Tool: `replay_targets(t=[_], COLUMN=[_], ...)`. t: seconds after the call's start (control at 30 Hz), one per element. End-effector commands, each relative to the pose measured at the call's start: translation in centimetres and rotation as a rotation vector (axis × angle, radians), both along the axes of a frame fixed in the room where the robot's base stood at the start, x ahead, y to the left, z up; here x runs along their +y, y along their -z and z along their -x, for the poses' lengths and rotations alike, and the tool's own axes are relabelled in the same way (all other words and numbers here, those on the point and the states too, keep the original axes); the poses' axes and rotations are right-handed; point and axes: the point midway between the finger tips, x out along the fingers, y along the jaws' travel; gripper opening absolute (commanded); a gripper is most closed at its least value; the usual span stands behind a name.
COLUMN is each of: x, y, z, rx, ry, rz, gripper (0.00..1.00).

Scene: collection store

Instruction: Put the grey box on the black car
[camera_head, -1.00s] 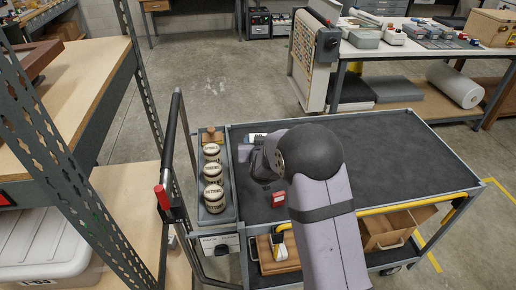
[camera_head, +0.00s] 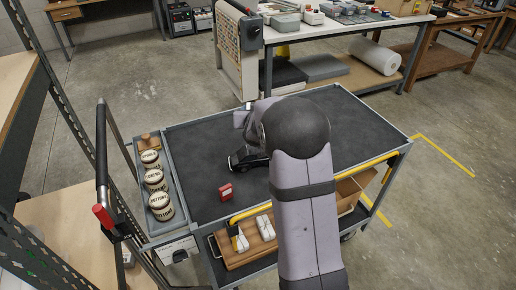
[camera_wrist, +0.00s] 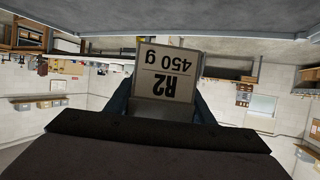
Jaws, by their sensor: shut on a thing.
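The grey box (camera_wrist: 167,72) fills the middle of the wrist view, with a pale label reading "R2 450 g" upside down. My gripper (camera_wrist: 163,100) is shut on it, one dark finger on each side. The black car (camera_head: 247,161) stands on the cart's dark top (camera_head: 200,150), below my wrist in the picture. My arm hides part of its right side. The height of the box above the cart is hard to tell.
A small red box (camera_head: 225,192) sits on the cart near the car. A side tray (camera_head: 167,222) with several labelled round tins is at the left. A yellow handle (camera_head: 330,181) runs along the front edge. The cart top's right part looks clear.

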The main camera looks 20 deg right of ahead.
Motion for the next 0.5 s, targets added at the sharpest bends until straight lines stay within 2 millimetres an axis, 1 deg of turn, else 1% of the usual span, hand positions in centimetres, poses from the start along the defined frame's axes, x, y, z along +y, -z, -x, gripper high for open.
replay_targets(t=[0.03, 0.07, 0.13, 0.3, 0.5], x=[-1.9, -2.7, -3.7, -5.3, -6.3], y=[-1.3, -1.7, -2.4, -3.6, -4.7], z=[0.4, 0.6, 0.8, 1.2, 1.6], rx=[-0.009, -0.008, -0.006, -0.005, -0.006], ry=[0.011, 0.014, 0.003, -0.024, -0.064], rz=[0.004, 0.005, 0.005, 0.006, 0.004], gripper=[0.12, 0.12, 0.12, 0.12, 0.12])
